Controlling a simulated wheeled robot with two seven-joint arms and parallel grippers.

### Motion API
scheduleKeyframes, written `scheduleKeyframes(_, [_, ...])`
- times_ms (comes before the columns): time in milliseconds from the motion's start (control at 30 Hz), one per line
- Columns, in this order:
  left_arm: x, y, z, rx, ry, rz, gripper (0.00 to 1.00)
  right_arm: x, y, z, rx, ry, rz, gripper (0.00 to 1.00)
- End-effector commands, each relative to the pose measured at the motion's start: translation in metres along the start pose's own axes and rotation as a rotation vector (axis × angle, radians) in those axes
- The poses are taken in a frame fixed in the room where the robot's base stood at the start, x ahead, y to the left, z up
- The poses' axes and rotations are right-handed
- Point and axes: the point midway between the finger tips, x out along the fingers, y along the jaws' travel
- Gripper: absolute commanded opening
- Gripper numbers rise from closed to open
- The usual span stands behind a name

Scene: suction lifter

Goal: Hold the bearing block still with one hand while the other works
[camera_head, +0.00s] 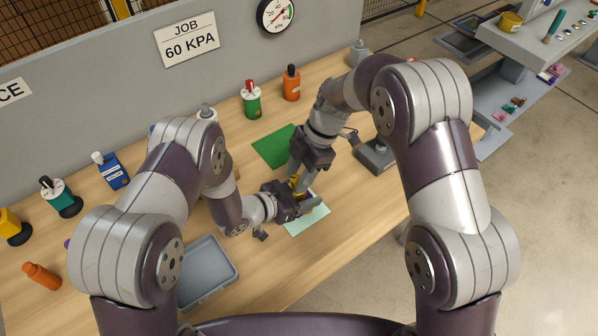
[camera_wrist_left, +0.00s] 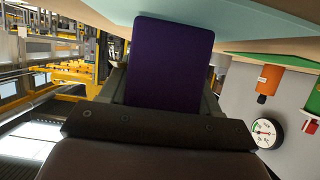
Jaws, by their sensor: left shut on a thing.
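My left gripper (camera_head: 304,204) is low over the pale green mat (camera_head: 309,219) in the head view. It is shut on a purple block (camera_wrist_left: 172,62), which fills the space between its fingers in the left wrist view; I take it to be the bearing block. In the head view the block is mostly hidden by the two grippers. My right gripper (camera_head: 299,186) points down just above and beside the left one.
A dark green mat (camera_head: 275,148) lies behind. A grey device (camera_head: 375,157) stands to the right of the right gripper. A grey tray (camera_head: 207,272) sits front left. Several bottles, including a green one (camera_head: 251,103) and an orange one (camera_head: 291,86), line the back. A gauge (camera_head: 276,14) hangs on the panel.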

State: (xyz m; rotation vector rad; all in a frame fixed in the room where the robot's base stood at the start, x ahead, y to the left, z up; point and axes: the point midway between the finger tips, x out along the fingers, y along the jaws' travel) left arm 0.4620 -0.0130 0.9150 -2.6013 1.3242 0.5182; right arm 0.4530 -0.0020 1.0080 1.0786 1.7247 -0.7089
Motion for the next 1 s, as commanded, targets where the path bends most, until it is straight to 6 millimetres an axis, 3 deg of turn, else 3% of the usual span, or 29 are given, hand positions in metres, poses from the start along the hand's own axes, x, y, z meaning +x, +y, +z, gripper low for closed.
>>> scheduleKeyframes(33, [0.0, -0.0001, -0.0004, 0.0, 0.001, 0.0, 0.26, -0.0002, 0.0001, 0.0, 0.0, 0.0, 0.0, 0.26])
scheduleKeyframes(100, [0.0, -0.0001, -0.0004, 0.0, 0.001, 0.0, 0.26, -0.0003, 0.0001, 0.0, 0.0, 0.0, 0.0, 0.04])
scheduleKeyframes(133, [0.0, -0.0001, -0.0004, 0.0, 0.001, 0.0, 0.26, -0.0004, 0.0001, 0.0, 0.0, 0.0, 0.0, 0.0])
scheduleKeyframes(233, [0.0, -0.0001, -0.0003, 0.0, 0.001, 0.0, 0.26, -0.0003, 0.0005, 0.0, -0.01, 0.0, -0.004, 0.0])
scheduleKeyframes(433, [0.0, 0.0, -0.0003, 0.0, 0.001, 0.0, 0.26, -0.0004, 0.0033, 0.0, -0.212, -0.001, -0.108, 0.0])
scheduleKeyframes(667, [0.0, 0.0001, -0.0001, 0.0, 0.0, 0.0, 0.26, -0.0008, 0.0029, -0.0001, -0.219, -0.001, -0.111, 0.0])
scheduleKeyframes(700, [-0.0001, 0.0002, -0.0001, 0.0, 0.0, 0.0, 0.26, -0.0008, 0.0029, -0.0001, -0.219, -0.001, -0.111, 0.35])
scheduleKeyframes(767, [-0.0001, 0.0001, -0.0001, 0.0, 0.0, 0.0, 0.26, -0.0008, 0.0029, -0.0001, -0.219, -0.001, -0.111, 0.52])
scheduleKeyframes(1000, [0.0, 0.0, -0.0003, 0.0, 0.001, 0.0, 0.26, -0.0006, 0.0027, -0.0002, -0.218, 0.0, -0.112, 0.52])
